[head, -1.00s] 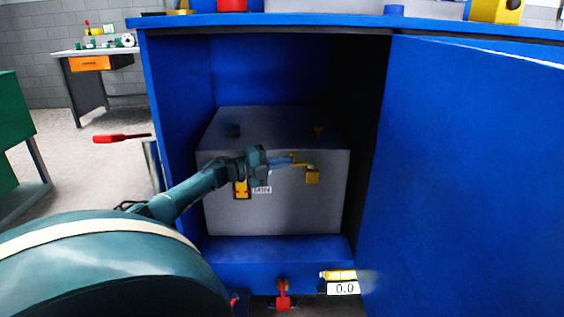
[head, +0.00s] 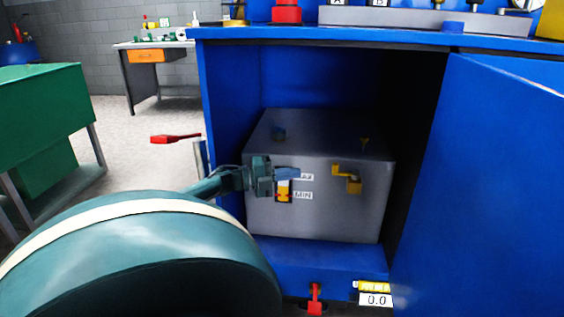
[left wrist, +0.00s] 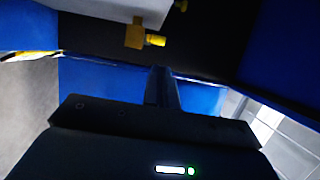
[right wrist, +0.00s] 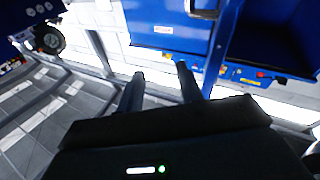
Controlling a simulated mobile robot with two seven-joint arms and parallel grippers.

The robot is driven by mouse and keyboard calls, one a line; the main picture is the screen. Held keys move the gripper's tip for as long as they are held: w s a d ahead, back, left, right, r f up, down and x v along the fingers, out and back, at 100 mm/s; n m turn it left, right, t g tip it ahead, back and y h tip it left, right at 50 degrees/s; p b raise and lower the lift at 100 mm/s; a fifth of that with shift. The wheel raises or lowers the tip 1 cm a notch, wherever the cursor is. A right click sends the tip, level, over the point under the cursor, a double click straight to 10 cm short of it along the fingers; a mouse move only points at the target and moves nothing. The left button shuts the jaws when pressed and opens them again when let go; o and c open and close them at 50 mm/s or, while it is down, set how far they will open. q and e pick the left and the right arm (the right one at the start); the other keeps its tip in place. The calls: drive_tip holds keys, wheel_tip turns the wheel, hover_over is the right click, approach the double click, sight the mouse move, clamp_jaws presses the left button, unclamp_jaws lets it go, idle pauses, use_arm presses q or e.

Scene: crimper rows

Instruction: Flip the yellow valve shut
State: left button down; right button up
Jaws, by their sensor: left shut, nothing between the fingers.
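The yellow valve (head: 347,178) sits on the front of a grey tank (head: 320,222) inside the blue cabinet. Its lever points left from the body, roughly level. In the left wrist view, a brass-yellow valve piece (left wrist: 135,35) with a brighter yellow end shows near the top. My left gripper (head: 290,173) is shut and empty in front of the tank, left of the valve and apart from it. It partly covers a yellow gauge (head: 285,193) beside white labels. My right gripper (right wrist: 160,85) is open and empty, seen only in the right wrist view.
The blue cabinet door (head: 500,190) stands open on the right. A red-handled valve (head: 315,297) and a 0.0 display (head: 376,300) are below the opening. A red lever (head: 176,139) sticks out left of the cabinet. A green bench (head: 45,110) stands at far left.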

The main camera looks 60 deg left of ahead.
use_arm(q)
drive_tip(key=v, duration=0.2)
drive_tip(key=shift+s+d+f, duration=0.1)
drive_tip(key=shift+s, duration=0.3)
use_arm(e)
drive_tip(key=shift+d+f, duration=0.1)
drive_tip(key=shift+f, duration=0.1)
drive_tip(key=shift+s, duration=0.1)
